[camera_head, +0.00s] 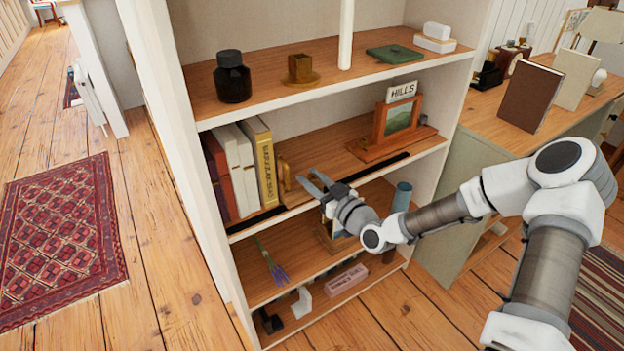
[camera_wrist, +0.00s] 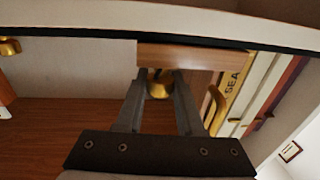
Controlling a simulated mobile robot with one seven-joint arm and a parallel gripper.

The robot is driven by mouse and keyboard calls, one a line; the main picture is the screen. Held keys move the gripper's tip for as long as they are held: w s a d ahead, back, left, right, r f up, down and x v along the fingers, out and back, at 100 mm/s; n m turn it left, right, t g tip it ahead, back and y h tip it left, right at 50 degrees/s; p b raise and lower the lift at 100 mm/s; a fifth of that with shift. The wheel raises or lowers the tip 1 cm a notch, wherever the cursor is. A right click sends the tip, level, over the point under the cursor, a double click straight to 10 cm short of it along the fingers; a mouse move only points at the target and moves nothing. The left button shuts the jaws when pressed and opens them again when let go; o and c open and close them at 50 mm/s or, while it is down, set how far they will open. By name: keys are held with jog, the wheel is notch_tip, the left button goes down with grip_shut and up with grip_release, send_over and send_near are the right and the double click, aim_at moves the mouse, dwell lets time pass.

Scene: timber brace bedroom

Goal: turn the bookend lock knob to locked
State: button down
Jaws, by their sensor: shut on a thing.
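A small brass knob (camera_wrist: 159,86) sits between my gripper's fingertips in the wrist view, close below a wooden face (camera_wrist: 190,57). My gripper (camera_wrist: 160,78) is shut on this knob; its fingers hide the knob's sides, and I cannot read whether it stands at locked. In the head view my gripper (camera_head: 314,182) reaches the front of the middle shelf, right of the book row. A curved brass piece (camera_head: 285,175) stands beside the yellow book (camera_head: 263,165); it also appears right of the fingers in the wrist view (camera_wrist: 214,108).
White and dark red books (camera_head: 225,165) stand left of the yellow one. A framed picture with a HILLS sign (camera_head: 397,116) is to the right on the same shelf (camera_head: 325,150). The upper shelf board and white left side panel (camera_head: 170,110) bound the space. Lower shelves hold small objects.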

jog(key=shift+a+r+m+t+h, duration=0.1)
jog(key=shift+a+m+t+h, duration=0.05)
jog(key=shift+m+t+h, duration=1.45)
jog(key=shift+h+b, duration=0.3)
jog(key=shift+h, duration=0.5)
jog(key=c, duration=0.5)
grip_release()
jog(key=shift+c, duration=0.2)
jog(key=shift+d, duration=0.2)
